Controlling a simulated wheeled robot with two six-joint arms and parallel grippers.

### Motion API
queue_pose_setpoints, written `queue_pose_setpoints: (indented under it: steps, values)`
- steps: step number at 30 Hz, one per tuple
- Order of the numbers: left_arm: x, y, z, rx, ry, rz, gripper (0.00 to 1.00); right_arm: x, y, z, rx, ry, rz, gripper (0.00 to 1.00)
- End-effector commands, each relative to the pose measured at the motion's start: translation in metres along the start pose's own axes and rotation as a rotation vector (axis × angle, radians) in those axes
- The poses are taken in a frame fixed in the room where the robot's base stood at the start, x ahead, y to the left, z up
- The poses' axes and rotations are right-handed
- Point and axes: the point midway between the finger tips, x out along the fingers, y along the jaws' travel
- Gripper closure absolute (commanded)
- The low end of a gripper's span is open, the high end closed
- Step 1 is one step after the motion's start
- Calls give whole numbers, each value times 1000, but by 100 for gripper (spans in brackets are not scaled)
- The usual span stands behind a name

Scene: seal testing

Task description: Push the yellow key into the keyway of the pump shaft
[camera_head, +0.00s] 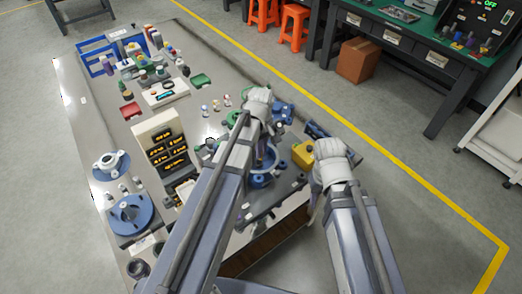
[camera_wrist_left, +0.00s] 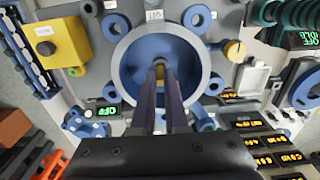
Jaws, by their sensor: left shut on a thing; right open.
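A yellow box (camera_wrist_left: 68,42) stands near the pump; it also shows in the head view (camera_head: 302,154). A beige panel with lit displays (camera_head: 160,140) stands left of my left arm. Blue flanged parts (camera_head: 130,215) sit at the table's left end. Small loose parts surround the pump.

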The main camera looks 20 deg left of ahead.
Motion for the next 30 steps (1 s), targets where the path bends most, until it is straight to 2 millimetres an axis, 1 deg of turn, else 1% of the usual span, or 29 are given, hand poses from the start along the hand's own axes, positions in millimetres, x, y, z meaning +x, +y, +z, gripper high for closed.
queue_pose_setpoints:
  steps: [6, 7, 15, 16, 24, 30]
  values:
    - [9, 0, 0, 0, 0, 0, 100, 9, -1, 0, 0, 0, 0, 50]
    - [7, 0, 0, 0, 0, 0, 87, 7, -1, 0, 0, 0, 0, 50]
    - [6, 0, 0, 0, 0, 0, 56, 6, -1, 0, 0, 0, 0, 50]
    - [6, 0, 0, 0, 0, 0, 54, 6, -1, 0, 0, 0, 0, 50]
    - [6, 0, 0, 0, 0, 0, 54, 6, 0, 0, 0, 0, 0, 50]
    - [-2, 0, 0, 0, 0, 0, 54, -2, 0, 0, 0, 0, 0, 50]
